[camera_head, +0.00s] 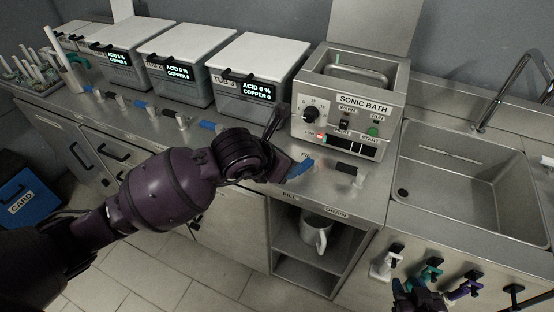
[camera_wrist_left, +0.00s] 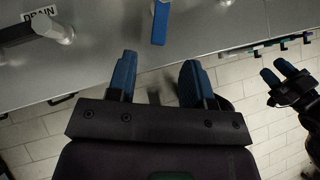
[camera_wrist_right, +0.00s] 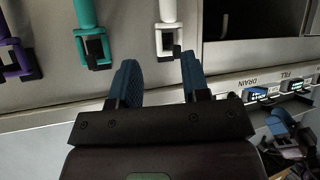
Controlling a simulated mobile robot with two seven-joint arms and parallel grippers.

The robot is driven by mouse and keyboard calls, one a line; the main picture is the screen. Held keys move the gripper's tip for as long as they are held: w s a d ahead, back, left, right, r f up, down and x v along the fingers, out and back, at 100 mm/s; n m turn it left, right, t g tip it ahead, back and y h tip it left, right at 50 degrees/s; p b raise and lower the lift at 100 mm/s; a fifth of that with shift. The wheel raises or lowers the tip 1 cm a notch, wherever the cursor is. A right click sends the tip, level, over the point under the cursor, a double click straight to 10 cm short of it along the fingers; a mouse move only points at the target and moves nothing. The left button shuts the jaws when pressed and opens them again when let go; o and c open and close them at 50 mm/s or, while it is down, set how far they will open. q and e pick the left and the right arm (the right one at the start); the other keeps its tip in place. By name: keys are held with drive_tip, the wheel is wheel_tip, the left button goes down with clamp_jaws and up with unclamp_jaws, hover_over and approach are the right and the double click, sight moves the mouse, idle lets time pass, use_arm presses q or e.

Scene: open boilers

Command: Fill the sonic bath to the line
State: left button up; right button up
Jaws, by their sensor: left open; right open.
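The sonic bath (camera_head: 350,103) stands on the counter with its top open and a red light lit by LOW. I cannot make out its water level. A blue handle (camera_wrist_left: 160,22) lies just beyond the fingers of my left gripper (camera_wrist_left: 158,62), which is open, empty and apart from it. In the head view my left arm hides most of that gripper; a blue piece shows there in front of the bath by a FILL label. A black handle (camera_head: 348,170) sits to its right. My right gripper (camera_wrist_right: 159,62) is open and empty, low before the sink cabinet.
The sink (camera_head: 475,180) is right of the bath. Several lidded acid tubs (camera_head: 250,70) stand left. A white mug (camera_head: 315,235) sits on the open shelf.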

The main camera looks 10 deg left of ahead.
use_arm(q)
drive_tip(key=shift+v, duration=1.75)
idle(0.3)
idle(0.5)
idle(0.6)
